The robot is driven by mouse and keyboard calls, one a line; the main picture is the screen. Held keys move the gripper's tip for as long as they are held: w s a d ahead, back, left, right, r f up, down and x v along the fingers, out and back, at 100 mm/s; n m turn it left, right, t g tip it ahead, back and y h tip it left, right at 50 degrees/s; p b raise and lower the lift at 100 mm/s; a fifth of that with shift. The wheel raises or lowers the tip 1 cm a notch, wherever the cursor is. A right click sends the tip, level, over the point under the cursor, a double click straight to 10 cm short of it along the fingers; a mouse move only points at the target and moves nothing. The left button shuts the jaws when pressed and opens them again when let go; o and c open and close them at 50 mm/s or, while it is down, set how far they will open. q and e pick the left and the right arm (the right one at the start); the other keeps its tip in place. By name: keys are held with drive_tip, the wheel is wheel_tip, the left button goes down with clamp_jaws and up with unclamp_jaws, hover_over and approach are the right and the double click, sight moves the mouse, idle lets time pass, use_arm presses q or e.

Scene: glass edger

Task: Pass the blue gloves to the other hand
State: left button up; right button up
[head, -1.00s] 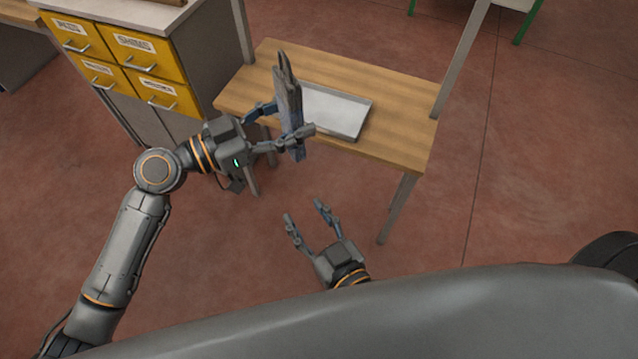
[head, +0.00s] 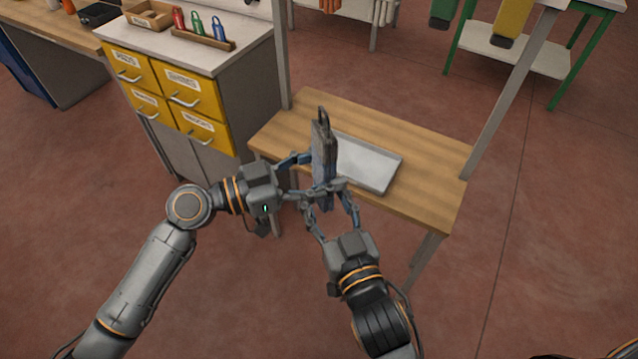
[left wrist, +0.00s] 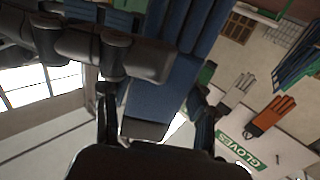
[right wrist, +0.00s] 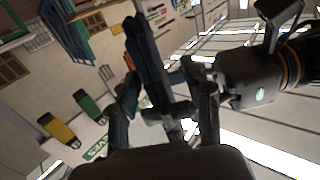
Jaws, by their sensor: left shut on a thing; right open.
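The blue gloves (head: 324,155) are held upright in my left gripper (head: 318,178), in front of the wooden table. They also show large in the left wrist view (left wrist: 170,85) and in the right wrist view (right wrist: 148,62). My left gripper is shut on them around their middle. My right gripper (head: 331,208) is just below, open, with its fingers on either side of the gloves' lower end. In the right wrist view the gloves stand between the right fingers (right wrist: 165,110). Whether those fingers touch the gloves I cannot tell.
A wooden table (head: 425,185) with a grey metal tray (head: 370,163) stands just behind the grippers. A cabinet with yellow drawers (head: 195,92) is at the left. Green and yellow gloves (head: 512,22) hang at the back right. Floor is free at the lower right.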

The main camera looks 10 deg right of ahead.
drive_tip(key=shift+x, duration=1.8)
drive_tip(key=shift+c, duration=0.4)
drive_tip(key=shift+a, duration=0.1)
clamp_jaws()
use_arm(q)
drive_tip(key=o, duration=1.2)
